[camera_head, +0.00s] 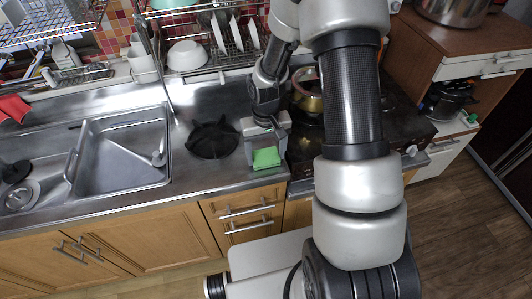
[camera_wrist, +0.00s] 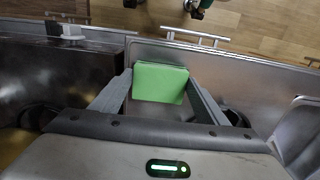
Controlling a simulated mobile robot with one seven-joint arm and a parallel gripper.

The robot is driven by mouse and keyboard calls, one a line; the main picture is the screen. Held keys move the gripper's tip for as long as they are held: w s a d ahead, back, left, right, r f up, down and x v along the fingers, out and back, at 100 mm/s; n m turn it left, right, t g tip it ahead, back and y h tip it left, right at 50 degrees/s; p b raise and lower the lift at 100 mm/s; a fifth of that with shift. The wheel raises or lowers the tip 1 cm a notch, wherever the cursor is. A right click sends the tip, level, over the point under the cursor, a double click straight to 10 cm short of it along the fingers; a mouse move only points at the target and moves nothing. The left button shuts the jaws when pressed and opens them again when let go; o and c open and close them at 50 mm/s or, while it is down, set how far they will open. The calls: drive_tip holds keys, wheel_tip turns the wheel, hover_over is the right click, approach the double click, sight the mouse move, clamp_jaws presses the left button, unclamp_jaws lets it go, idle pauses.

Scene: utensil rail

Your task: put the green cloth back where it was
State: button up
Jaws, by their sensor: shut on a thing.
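The green cloth (camera_head: 266,158) is a small, bright, folded-looking square near the front edge of the steel counter (camera_head: 200,178). My gripper (camera_head: 264,146) is over the same spot, pointing down, with its fingers on either side of the cloth. In the wrist view the green cloth (camera_wrist: 160,84) sits between the two grey fingers of my gripper (camera_wrist: 159,79), and I take it as held. I cannot tell whether the cloth touches the counter or hangs just above it.
A black round grate (camera_head: 212,140) lies on the counter left of my gripper. The sink (camera_head: 120,150) is further left. A stove with a brass-coloured pot (camera_head: 308,92) is to the right. A dish rack with a white bowl (camera_head: 187,55) stands behind. A red cloth (camera_head: 13,107) is far left.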

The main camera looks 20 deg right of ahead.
drive_tip(key=o, duration=1.2)
drive_tip(key=shift+f, duration=0.1)
